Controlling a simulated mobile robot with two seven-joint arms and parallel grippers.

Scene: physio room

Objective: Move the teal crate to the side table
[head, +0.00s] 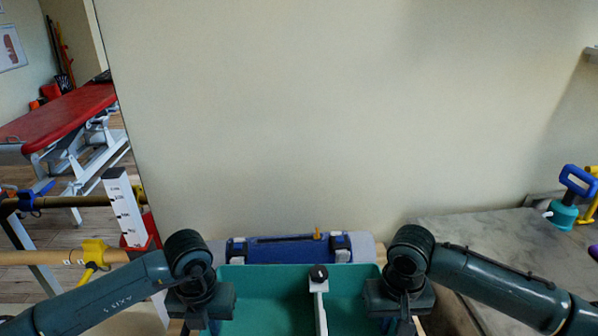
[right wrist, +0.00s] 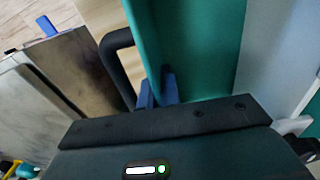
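The teal crate (head: 265,296) is at the bottom centre of the head view, between my two grippers; its lower part is out of frame. A white bar with a dark knob (head: 319,278) shows at it. My left gripper (head: 210,322) is at the crate's left side, its fingertips mostly hidden. My right gripper (head: 400,322) is at the right side. In the right wrist view its blue fingers (right wrist: 158,90) are closed on either side of the teal crate wall (right wrist: 200,45), beside a black handle (right wrist: 118,68). A grey marbled table top (head: 480,245) is at the right.
A blue case (head: 288,249) lies behind the crate against the wall. A teal item with a blue handle (head: 565,212) stands at the marbled top's far right; its nearer part looks clear. Wooden rails (head: 60,258) and a red treatment table (head: 60,117) are at left.

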